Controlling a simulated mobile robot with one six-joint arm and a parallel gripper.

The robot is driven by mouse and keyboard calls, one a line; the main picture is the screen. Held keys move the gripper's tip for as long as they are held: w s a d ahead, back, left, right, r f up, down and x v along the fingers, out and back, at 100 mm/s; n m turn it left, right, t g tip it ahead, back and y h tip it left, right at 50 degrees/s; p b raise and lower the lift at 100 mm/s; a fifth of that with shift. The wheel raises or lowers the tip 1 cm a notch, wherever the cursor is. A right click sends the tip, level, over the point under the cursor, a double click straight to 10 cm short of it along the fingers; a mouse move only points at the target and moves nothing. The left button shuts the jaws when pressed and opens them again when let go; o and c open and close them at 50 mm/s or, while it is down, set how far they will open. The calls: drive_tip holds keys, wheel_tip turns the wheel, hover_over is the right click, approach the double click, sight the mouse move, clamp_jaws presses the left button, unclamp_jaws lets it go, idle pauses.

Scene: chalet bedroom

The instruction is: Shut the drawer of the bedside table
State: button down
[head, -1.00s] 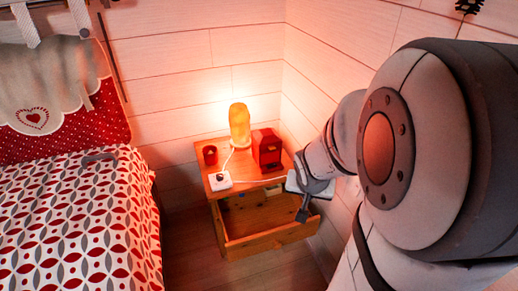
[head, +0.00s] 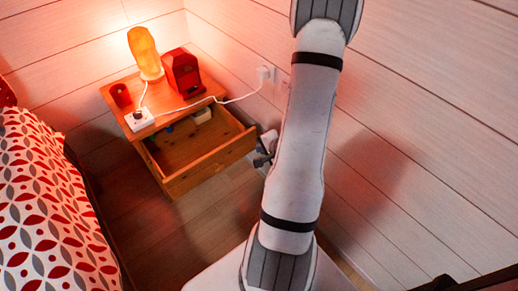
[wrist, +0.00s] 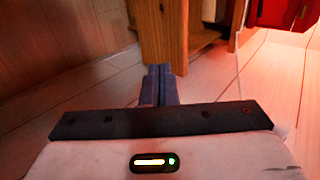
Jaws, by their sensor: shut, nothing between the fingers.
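The wooden bedside table (head: 117,97) stands in the corner with its drawer (head: 211,163) pulled well out. The drawer's inside shows, with a few small objects at the back. My gripper (head: 262,158) is just off the right end of the drawer front, partly hidden behind my arm. In the wrist view my gripper's fingers (wrist: 158,80) are together and empty. Their tips point at the end of the wooden drawer front (wrist: 161,35). I cannot tell whether they touch it.
A glowing lamp (head: 144,52), a red box (head: 182,72), a red cup (head: 121,95) and a white power strip (head: 139,119) stand on the tabletop. A cable runs to the wall socket (head: 265,74). The bed (head: 45,215) is at left. Floor (head: 150,235) before the drawer is clear.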

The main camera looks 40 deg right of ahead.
sight(239, 142)
drive_tip(key=b+x, duration=0.1)
drive_tip(key=x, duration=0.2)
drive_tip(key=w+r+b+x, duration=0.1)
drive_tip(key=x, duration=0.3)
drive_tip(key=b+x, duration=0.1)
drive_tip(key=x, duration=0.2)
drive_tip(key=shift+w, duration=0.35)
drive_tip(key=shift+w+r, duration=0.1)
drive_tip(key=shift+w, duration=0.4)
